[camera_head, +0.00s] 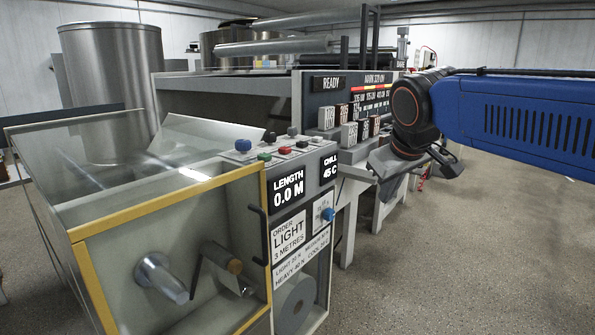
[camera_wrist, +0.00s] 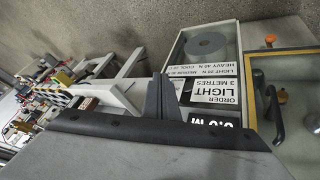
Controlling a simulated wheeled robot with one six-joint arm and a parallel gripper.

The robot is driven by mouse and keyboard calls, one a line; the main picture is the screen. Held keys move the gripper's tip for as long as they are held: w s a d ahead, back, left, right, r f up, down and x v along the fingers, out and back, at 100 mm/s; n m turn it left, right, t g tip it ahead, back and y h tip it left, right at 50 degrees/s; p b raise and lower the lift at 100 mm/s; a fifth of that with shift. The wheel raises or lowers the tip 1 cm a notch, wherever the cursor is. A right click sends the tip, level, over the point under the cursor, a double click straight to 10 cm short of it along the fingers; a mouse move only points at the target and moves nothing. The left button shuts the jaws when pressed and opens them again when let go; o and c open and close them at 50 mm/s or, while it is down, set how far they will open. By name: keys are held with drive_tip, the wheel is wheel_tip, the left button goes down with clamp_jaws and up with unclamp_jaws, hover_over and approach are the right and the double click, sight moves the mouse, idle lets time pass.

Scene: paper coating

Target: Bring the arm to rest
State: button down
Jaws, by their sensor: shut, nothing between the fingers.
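My arm (camera_head: 520,110), blue with dark joints, reaches in from the right edge in the head view. My gripper (camera_head: 376,168) is at its end, in front of the machine's display panel and beside the rows of small labelled blocks (camera_head: 350,132). In the wrist view the grey fingers (camera_wrist: 161,97) are together with nothing between them. Behind them stands the white-framed cabinet with the order card (camera_wrist: 218,91) reading "LIGHT 3 METRES". I cannot tell the exact gap between the gripper and the machine.
A glass-covered unit with a yellow frame (camera_head: 165,209) stands at the left front. Its console has coloured knobs (camera_head: 284,150) and a length display (camera_head: 288,189) reading 0.0 M. The panel says READY (camera_head: 331,83). The floor (camera_head: 470,250) on the right is clear.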

drive_tip(key=s+d+f+m+g, duration=0.1)
drive_tip(key=s+d+f, duration=0.3)
drive_tip(key=s+f, duration=0.6)
drive_tip(key=s+d+f+m, duration=0.4)
drive_tip(key=s+d+f, duration=0.1)
drive_tip(key=s+f, duration=0.6)
drive_tip(key=shift+s+d+g, duration=0.15)
drive_tip(key=shift+s+g, duration=0.25)
drive_tip(key=shift+s, duration=0.05)
drive_tip(key=shift+f, duration=0.1)
